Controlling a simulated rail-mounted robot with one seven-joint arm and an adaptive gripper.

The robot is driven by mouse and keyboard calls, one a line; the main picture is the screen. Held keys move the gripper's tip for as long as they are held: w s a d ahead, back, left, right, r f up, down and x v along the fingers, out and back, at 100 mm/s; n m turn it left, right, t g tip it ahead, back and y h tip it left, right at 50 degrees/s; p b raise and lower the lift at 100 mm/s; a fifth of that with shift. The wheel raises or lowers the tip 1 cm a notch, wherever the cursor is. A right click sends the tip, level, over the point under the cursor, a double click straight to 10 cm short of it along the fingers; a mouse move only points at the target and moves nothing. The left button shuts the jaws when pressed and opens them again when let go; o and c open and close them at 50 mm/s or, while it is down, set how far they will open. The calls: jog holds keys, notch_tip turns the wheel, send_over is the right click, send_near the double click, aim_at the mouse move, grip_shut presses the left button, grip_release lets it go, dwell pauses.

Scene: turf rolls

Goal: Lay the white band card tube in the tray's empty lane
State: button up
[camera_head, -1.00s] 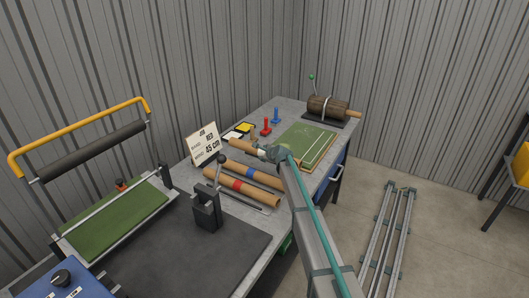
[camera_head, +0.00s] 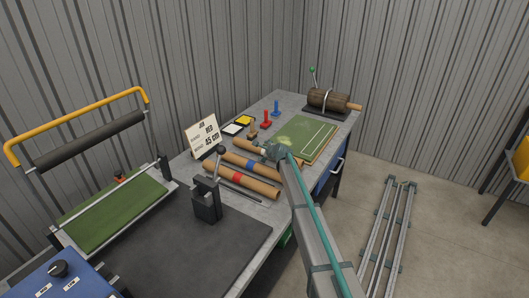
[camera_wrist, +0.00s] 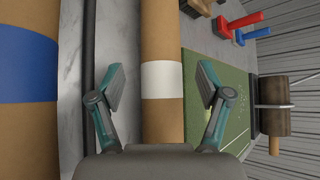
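The white band card tube (camera_wrist: 162,120) runs lengthwise between my fingers in the wrist view, with its white band (camera_wrist: 162,80) between the fingertips. In the head view its brown far end (camera_head: 244,144) shows beside the blue band tube (camera_head: 251,165), roughly parallel to it. My gripper (camera_wrist: 161,85) is open, with a visible gap on each side of the tube; it also shows in the head view (camera_head: 273,151). The red band tube (camera_head: 235,177) lies on the near side of the blue one. I cannot tell whether the white band tube touches the tray floor.
A turf board (camera_head: 306,138) lies to the right of my gripper. Red (camera_head: 266,119) and blue (camera_head: 276,107) handled tools stand behind it. A sign card (camera_head: 202,137) and a clamp post (camera_head: 206,200) stand left of the tubes. A wooden roller (camera_head: 328,100) is at the far end.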

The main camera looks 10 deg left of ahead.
dwell(0.3)
jog(key=v, duration=1.2)
